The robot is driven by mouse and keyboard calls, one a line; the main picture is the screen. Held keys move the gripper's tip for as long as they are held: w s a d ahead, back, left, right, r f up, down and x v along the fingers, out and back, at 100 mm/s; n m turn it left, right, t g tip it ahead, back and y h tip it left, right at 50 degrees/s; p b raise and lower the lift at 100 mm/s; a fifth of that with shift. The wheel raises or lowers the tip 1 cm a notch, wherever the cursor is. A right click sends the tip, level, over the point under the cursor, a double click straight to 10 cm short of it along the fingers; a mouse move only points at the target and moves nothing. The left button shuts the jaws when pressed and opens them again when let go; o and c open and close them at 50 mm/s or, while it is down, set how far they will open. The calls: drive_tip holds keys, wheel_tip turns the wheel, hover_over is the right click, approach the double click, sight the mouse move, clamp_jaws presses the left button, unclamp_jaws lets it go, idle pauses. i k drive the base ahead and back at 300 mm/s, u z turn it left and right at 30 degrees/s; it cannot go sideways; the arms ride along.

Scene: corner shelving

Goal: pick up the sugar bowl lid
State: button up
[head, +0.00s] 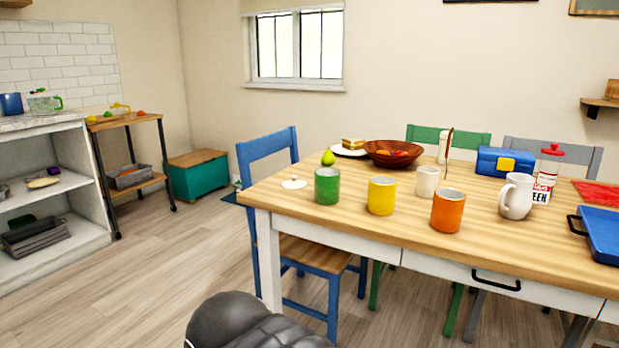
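A small, flat, white round piece with a little knob (293,184), which looks like the sugar bowl lid, lies on the wooden table (335,222) near its left corner. My gripper is not in view; only a dark rounded part of my arm shows at the bottom, in front of the table.
Yellow (381,196) and orange (446,212) mugs stand right of the green one. Behind are a plate with a sandwich (352,146) and a brown fruit bowl (393,155). A blue chair (267,150) stands at the table's left end. Floor (150,270) is clear to the left.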

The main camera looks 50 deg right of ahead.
sight(294, 183)
drive_tip(key=z, duration=0.8)
drive_tip(key=i, duration=0.75)
drive_tip(key=z, duration=0.9)
